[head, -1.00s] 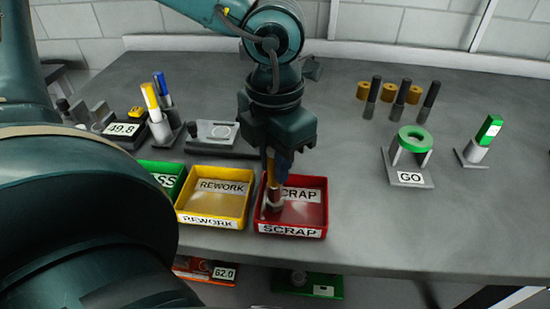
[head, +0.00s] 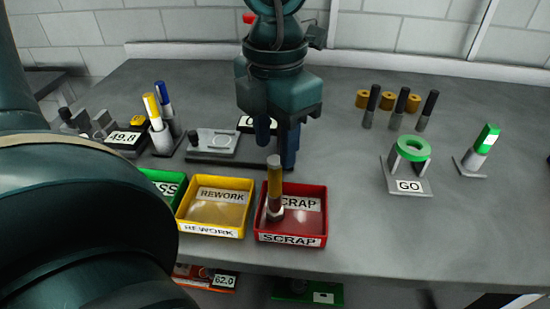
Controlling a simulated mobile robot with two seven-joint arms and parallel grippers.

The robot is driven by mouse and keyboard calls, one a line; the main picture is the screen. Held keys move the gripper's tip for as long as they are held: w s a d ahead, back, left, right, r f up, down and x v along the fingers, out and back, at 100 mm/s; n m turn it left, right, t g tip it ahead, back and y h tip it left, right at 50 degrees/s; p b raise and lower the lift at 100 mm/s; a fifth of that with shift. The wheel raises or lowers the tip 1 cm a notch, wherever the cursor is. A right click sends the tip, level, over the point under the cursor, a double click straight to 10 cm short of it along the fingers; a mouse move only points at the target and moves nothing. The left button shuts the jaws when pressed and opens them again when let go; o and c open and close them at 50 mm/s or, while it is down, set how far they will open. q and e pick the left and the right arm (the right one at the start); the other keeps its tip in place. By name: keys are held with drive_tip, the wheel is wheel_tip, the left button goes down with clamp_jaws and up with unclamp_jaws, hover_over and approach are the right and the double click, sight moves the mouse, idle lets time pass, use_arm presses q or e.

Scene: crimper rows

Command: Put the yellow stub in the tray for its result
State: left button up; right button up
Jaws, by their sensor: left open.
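The yellow stub (head: 274,186) stands upright in the red SCRAP tray (head: 318,226), near its left side. It has a yellow upper part and a metal lower end. My left gripper (head: 277,155) is open above and behind the stub, with its fingers apart from it. The yellow REWORK tray (head: 213,231) is just left of the red tray. The green tray (head: 165,184) is further left and partly hidden by my arm; its label ends in "SS". My right gripper is not in view.
A gauge reading 49.8 (head: 124,139) and a holder with yellow and blue markers (head: 160,136) stand at the left. A green ring on a GO stand (head: 408,172), a green-topped piece (head: 486,139) and several dark pins stand at the right. The table between is clear.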

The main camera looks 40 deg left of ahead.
use_arm(q)
wheel_tip(320, 180, up, 6)
drive_tip(key=shift+f, duration=0.1)
idle(0.7)
